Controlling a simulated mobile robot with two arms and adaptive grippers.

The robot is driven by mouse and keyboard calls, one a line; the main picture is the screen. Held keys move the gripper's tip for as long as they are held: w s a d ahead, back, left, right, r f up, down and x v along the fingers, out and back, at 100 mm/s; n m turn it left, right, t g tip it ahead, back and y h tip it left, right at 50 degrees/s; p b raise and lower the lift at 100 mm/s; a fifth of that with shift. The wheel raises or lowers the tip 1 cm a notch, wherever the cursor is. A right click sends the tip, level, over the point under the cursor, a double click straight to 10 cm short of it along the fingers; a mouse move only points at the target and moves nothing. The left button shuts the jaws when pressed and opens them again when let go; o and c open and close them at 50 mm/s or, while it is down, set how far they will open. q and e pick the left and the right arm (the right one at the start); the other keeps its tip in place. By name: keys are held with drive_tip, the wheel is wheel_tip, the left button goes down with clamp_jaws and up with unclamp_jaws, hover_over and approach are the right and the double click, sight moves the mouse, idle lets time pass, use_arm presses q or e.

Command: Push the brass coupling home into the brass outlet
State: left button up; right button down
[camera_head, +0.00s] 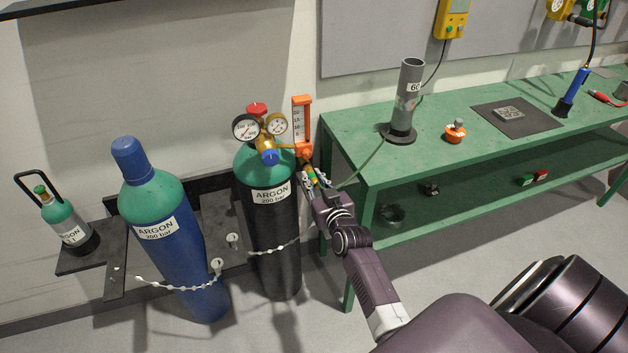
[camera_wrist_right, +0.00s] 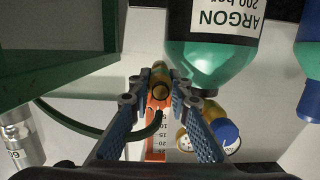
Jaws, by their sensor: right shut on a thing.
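My right gripper (camera_head: 315,183) is beside the right-hand argon cylinder, just below the orange flowmeter (camera_head: 302,122). In the right wrist view its two blue-grey fingers (camera_wrist_right: 158,92) close around a small brass coupling (camera_wrist_right: 160,83). A green hose (camera_wrist_right: 90,131) curves toward the coupling from the left. The brass outlet (camera_head: 307,167) is below the flowmeter, close to the fingertips and partly hidden. I cannot tell whether any gap separates coupling and outlet. My left gripper is not in view.
The black argon cylinder (camera_head: 271,230) carries a regulator with two gauges (camera_head: 247,127) and a blue knob (camera_head: 270,157). A blue argon cylinder (camera_head: 180,260) stands left of it. The green bench (camera_head: 355,150) is close on the right, bearing a grey tube (camera_head: 408,95).

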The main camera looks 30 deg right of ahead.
drive_tip(key=shift+w+r, duration=0.1)
drive_tip(key=c, duration=1.7)
unclamp_jaws()
drive_tip(key=shift+w, duration=0.1)
drive_tip(key=v, duration=1.2)
